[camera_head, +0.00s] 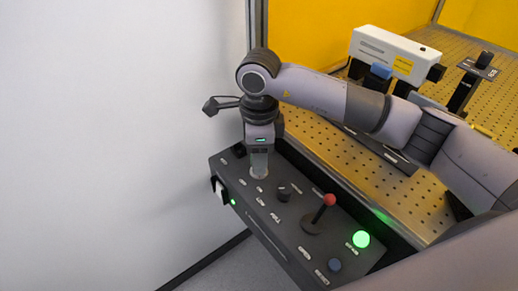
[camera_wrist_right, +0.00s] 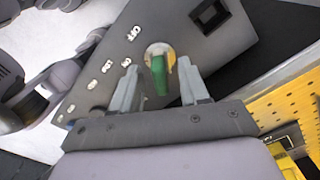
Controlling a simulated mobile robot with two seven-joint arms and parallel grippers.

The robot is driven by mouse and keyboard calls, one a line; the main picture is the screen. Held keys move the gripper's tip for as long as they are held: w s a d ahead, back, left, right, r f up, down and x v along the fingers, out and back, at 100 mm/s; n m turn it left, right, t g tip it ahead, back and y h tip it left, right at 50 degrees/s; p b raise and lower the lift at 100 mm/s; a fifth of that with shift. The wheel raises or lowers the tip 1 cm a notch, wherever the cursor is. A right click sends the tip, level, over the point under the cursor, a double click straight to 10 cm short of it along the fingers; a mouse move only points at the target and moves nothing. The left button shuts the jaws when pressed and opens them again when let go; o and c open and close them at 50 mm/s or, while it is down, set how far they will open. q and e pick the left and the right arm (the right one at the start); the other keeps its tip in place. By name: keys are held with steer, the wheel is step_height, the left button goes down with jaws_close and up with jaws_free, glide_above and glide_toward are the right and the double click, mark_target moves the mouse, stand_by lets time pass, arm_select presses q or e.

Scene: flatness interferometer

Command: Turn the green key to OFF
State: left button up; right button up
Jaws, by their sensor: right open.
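The green key (camera_wrist_right: 158,76) stands in a round brass-coloured lock plate (camera_wrist_right: 165,52) on the dark control panel (camera_head: 230,165). In the right wrist view the key is between the two fingers of my right gripper (camera_wrist_right: 158,68), which is open, with a gap on each side. An OFF label (camera_wrist_right: 133,33) is printed on the panel near the lock. In the head view my right gripper (camera_head: 259,168) points down at the panel's far left end and hides the key. My left gripper is in neither view.
The panel also carries a black knob (camera_head: 284,193), a red-topped lever (camera_head: 329,200), a lit green button (camera_head: 361,239) and a dark blue button (camera_head: 335,265). Behind it lies a perforated yellow bench (camera_head: 330,145) with a white instrument (camera_head: 385,50). A white wall (camera_head: 120,120) stands left.

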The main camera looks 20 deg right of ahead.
jaws_close()
steer(key=shift+m, duration=2.4)
steer(key=shift+f+m, duration=0.1)
steer(key=shift+m, duration=1.1)
